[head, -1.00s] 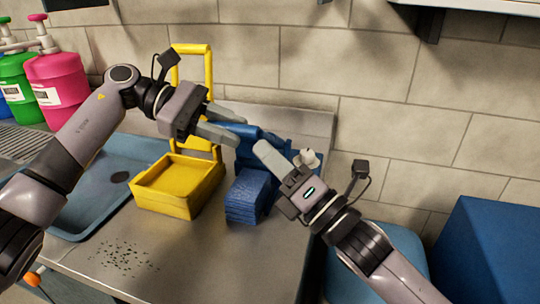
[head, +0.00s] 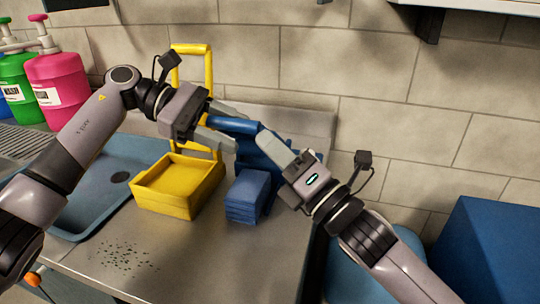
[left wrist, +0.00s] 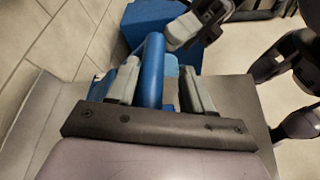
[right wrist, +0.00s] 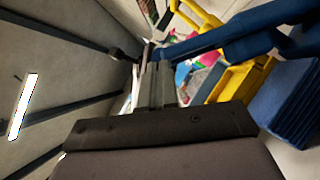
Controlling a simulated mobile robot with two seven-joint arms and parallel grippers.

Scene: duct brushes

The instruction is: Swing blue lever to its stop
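The blue lever (head: 240,126) is a thick blue bar at the blue unit (head: 277,150) near the back wall. My left gripper (head: 238,132) has its fingers apart, one on each side of the bar. In the left wrist view the lever (left wrist: 152,70) runs between those fingers, with a gap on the right side. My right gripper (head: 264,138) has its fingers together and empty, close to the right end of the lever. In the right wrist view its fingers (right wrist: 157,82) lie beside the blue bar (right wrist: 240,40). I cannot tell if they touch it.
A yellow bin (head: 180,190) with a tall yellow frame stands left of a stack of blue pads (head: 246,196). A blue tray (head: 95,200) and coloured pump bottles (head: 58,80) are at the left. A large blue box (head: 490,245) is at the right.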

